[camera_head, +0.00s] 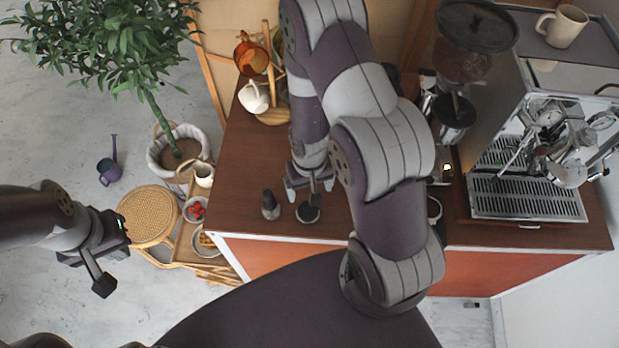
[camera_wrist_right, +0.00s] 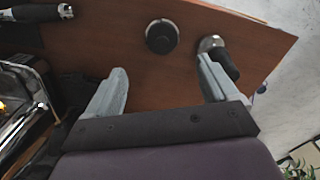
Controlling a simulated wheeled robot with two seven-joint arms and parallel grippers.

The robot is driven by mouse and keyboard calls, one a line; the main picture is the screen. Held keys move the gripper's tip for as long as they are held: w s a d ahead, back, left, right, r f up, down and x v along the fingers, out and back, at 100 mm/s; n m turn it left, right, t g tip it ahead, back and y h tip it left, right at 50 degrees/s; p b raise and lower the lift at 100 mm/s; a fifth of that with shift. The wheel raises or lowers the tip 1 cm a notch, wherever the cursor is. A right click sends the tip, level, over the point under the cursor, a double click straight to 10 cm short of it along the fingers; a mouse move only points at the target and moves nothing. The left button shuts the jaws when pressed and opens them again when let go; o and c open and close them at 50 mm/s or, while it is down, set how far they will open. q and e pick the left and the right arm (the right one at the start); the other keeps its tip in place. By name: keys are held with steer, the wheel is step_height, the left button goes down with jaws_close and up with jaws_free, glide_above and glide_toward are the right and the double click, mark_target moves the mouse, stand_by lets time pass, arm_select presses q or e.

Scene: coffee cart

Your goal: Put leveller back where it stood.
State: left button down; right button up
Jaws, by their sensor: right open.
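The leveller, a dark round disc-like piece (camera_head: 308,212), sits on the brown cart top near its front edge. In the right wrist view the leveller (camera_wrist_right: 161,36) lies ahead of the gap between my fingertips, apart from them. My right gripper (camera_head: 310,188) points down just behind it in the head view and is open and empty; its two fingers also show in the right wrist view (camera_wrist_right: 162,82). The tamper (camera_head: 270,206), with a dark handle and metal base, stands left of the leveller; one right finger overlaps it in the wrist view (camera_wrist_right: 228,66). My left gripper (camera_head: 112,258) is off the cart; its jaw opening is unclear.
An espresso machine (camera_head: 530,195) and a grinder (camera_head: 460,60) stand at the right. A wooden mug stand (camera_head: 273,115) with a white cup is behind. A rattan stool (camera_head: 148,213) and potted plant (camera_head: 180,150) are left of the cart. My right arm hides the middle of the top.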

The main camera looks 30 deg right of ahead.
steer(key=s+a+r+n, duration=0.1)
steer(key=s+r, duration=0.1)
steer(key=r, duration=0.7)
steer(key=s+a+r+n+t, duration=0.1)
steer(key=s+r, duration=0.1)
steer(key=r, duration=0.7)
steer(key=shift+s+a+r, duration=0.15)
steer(key=shift+a+r, duration=0.1)
steer(key=shift+r, duration=0.05)
steer(key=shift+w+f, duration=0.1)
steer(key=shift+w, duration=0.15)
steer(key=shift+s, duration=0.2)
